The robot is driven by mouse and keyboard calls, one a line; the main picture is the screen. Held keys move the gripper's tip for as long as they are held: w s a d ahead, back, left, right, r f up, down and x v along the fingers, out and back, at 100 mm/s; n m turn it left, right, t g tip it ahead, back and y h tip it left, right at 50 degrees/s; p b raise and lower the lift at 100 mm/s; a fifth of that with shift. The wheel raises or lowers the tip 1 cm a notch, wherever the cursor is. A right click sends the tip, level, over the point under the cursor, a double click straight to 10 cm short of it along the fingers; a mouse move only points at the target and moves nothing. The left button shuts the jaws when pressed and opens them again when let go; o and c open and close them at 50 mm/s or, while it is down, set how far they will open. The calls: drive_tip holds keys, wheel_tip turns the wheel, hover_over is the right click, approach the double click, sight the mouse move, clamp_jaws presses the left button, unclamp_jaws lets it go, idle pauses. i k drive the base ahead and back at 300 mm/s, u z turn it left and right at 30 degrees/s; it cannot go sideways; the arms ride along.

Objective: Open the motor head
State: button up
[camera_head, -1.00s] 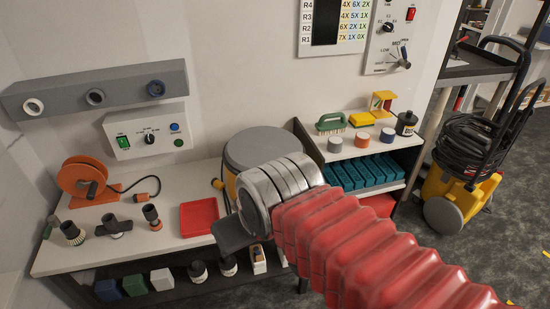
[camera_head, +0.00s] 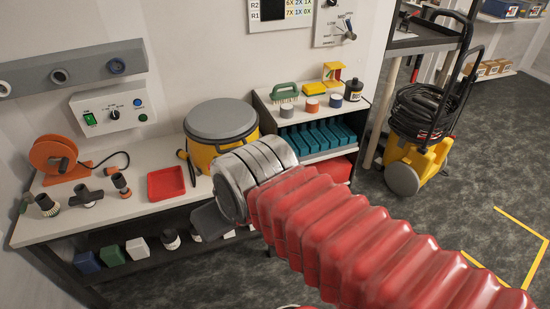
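A yellow canister (camera_head: 205,158) with a round grey top, which looks like the motor head (camera_head: 220,119), stands on the white bench. The grey top sits level on the yellow body and looks closed. A dark latch or handle (camera_head: 182,155) shows at its left side. My gripper (camera_head: 211,222) is in front of the canister and lower in the picture, at the bench's front edge. Only a dark flat part of it shows past my silver wrist, so its opening is hidden. My wrist and red sleeve cover the canister's lower right part.
A red tray (camera_head: 166,184), several nozzles and an orange cable reel (camera_head: 54,157) are on the bench left of the canister. A shelf unit (camera_head: 330,104) with a brush and teal blocks stands to the right. Another yellow vacuum (camera_head: 415,165) stands on the open floor at right.

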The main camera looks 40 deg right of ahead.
sight(215, 123)
drive_tip(key=k, duration=0.45)
drive_tip(key=z, duration=0.25)
drive_tip(key=i, duration=1)
drive_tip(key=z, duration=0.8)
